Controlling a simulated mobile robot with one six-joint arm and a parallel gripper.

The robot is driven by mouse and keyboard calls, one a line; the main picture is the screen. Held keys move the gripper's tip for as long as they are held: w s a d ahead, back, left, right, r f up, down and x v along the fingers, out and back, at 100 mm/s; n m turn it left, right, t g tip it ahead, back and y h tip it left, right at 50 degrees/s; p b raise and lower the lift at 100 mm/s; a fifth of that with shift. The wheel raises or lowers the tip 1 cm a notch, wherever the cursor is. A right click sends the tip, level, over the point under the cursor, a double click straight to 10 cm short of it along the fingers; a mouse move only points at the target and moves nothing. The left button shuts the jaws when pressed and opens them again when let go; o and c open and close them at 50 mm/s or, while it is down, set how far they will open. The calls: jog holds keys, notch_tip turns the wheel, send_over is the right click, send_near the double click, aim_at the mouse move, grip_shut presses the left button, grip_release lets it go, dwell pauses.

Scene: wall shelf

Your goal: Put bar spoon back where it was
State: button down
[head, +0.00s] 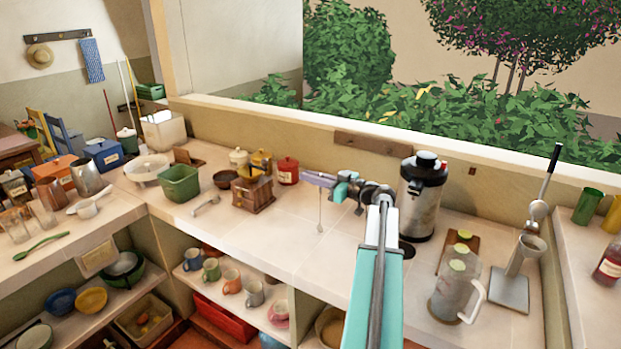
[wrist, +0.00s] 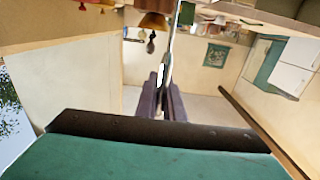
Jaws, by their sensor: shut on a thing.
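My gripper (head: 318,180) is in the head view, above the middle of the counter and left of the steel urn. It is shut on the bar spoon (head: 320,214), a thin grey rod that hangs down from the jaws with its lower end just over or at the counter; I cannot tell if it touches. In the wrist view the dark fingers (wrist: 162,100) close around the long, thin bar spoon (wrist: 170,45). A wooden wall strip (head: 373,144) is on the low wall behind, to the right of my gripper; whether it has hooks is too small to tell.
The steel urn (head: 423,196) stands right of my gripper. A red canister (head: 287,171), a wooden grinder (head: 252,194) and a green bin (head: 180,184) stand left. A glass pitcher (head: 457,285) and a lever press (head: 527,250) are at right. The counter (head: 283,238) in front is mostly clear.

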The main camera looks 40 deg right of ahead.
jog(key=shift+f, duration=0.1)
jog(key=c, duration=1.9)
grip_release()
jog(key=shift+o, duration=0.2)
jog(key=shift+r+p, duration=0.25)
jog(key=shift+p, duration=0.1)
jog(key=b+v, duration=0.5)
jog(key=v, duration=0.7)
jog(key=shift+o, duration=0.5)
jog(key=shift+f, duration=0.1)
